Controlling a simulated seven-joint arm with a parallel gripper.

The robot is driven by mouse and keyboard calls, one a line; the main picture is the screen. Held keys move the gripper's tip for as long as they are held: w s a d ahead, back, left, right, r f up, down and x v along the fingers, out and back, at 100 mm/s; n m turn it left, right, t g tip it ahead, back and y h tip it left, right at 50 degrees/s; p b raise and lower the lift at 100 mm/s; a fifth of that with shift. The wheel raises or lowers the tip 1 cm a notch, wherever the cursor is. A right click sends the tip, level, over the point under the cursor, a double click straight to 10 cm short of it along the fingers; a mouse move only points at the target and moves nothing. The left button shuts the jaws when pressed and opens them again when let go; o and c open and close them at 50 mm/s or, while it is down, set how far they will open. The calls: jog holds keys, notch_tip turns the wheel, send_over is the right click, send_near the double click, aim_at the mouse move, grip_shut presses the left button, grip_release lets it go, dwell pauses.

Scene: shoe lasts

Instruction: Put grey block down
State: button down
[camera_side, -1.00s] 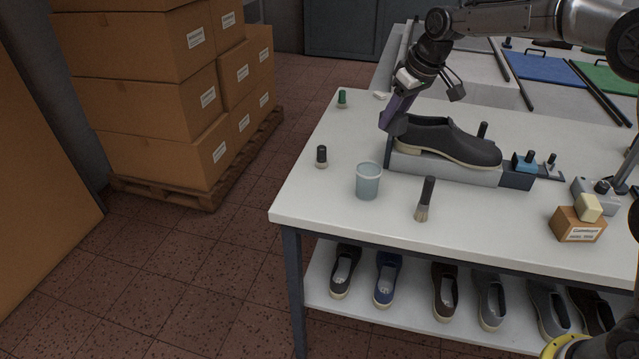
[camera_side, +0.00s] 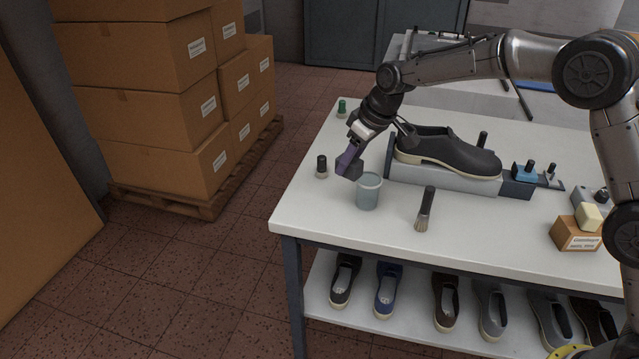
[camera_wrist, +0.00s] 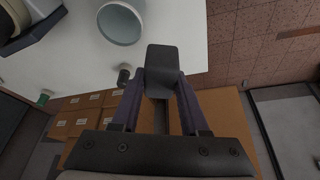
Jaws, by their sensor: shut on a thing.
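The grey block (camera_side: 348,168) is a small dark grey piece in the side view, held between the fingers of my gripper (camera_side: 350,160). In the wrist view the grey block (camera_wrist: 162,60) sits between the two purple fingertips of my gripper (camera_wrist: 160,78), which is shut on it. The block hangs over the left part of the white table (camera_side: 310,205), just left of and behind a light blue cup (camera_side: 368,190). How high it is above the table I cannot tell exactly.
A dark-capped bottle (camera_side: 321,166) stands close left of the block, and a green-capped one (camera_side: 342,108) behind. A shoe (camera_side: 445,150) rests on a grey fixture (camera_side: 450,180) to the right. A brush (camera_side: 425,208) lies in front. The table's left front corner is clear.

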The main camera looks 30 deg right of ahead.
jog(key=w+f, duration=0.2)
jog(key=w, duration=0.1)
jog(key=w+a+f, duration=0.1)
jog(key=w+f, duration=0.1)
jog(key=w, duration=0.1)
jog(key=w+f, duration=0.2)
jog(key=f, duration=0.1)
jog(key=shift+w+a, duration=0.3)
jog(key=shift+w, duration=0.1)
jog(key=shift+x, duration=1)
jog(key=shift+w+f, duration=0.2)
jog(key=shift+f, duration=1)
jog(key=shift+f, duration=0.1)
jog(key=shift+c, duration=2.1)
grip_release()
jog(key=v, duration=1.2)
